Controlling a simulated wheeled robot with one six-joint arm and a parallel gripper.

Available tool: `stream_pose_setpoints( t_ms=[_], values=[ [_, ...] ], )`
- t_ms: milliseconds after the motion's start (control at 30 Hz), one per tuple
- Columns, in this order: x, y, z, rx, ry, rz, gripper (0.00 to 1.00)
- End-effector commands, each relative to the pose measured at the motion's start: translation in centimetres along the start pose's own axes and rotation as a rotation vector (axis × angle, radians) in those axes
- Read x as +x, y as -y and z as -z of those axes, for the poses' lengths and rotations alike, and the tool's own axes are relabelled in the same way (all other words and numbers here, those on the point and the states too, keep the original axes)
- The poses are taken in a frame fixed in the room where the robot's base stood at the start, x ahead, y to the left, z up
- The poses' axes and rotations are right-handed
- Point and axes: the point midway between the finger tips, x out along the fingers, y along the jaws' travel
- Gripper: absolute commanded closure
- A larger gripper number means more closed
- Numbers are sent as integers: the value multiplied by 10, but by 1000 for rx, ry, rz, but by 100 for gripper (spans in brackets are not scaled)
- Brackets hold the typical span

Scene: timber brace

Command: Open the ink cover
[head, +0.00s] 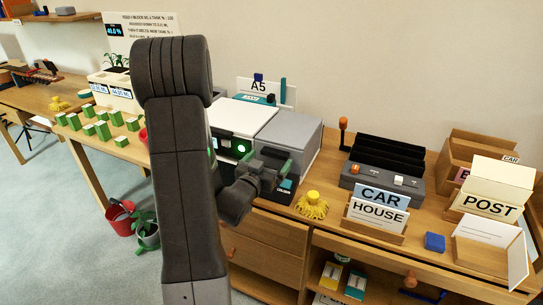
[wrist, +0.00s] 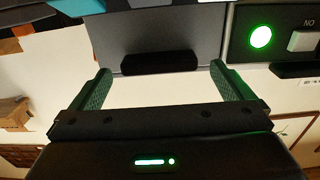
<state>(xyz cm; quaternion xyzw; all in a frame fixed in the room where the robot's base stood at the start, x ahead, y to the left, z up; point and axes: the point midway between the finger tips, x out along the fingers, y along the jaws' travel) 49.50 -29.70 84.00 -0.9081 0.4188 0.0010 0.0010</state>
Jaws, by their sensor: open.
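The printer (head: 234,120) stands on the wooden desk, with a white part at left and a grey block at right. In the wrist view a grey panel (wrist: 160,28), which looks like the ink cover, carries a dark bar-shaped handle (wrist: 160,62). The panel looks shut. My gripper (head: 270,165) is open in front of the grey block, which hides part of the block's front in the head view. In the wrist view my green-padded fingers (wrist: 161,72) stand either side of the handle, with gaps; I cannot tell their depth from it.
A lit green button (wrist: 260,37) is beside the panel, near a pale button (wrist: 305,41). A yellow tassel-like object (head: 312,205) lies right of the printer. The dark sorter (head: 380,170) and CAR HOUSE cards (head: 378,211) stand further right.

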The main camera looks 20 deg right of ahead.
Motion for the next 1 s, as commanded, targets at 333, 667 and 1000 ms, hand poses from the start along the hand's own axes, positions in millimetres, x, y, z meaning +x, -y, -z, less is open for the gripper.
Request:
stream_pose_setpoints(
  t_ms=[333,667,1000],
  values=[
    [24,0,0,-1,0,0,0],
    [24,0,0,-1,0,0,26],
    [24,0,2,0,3,0,59]
  ],
)
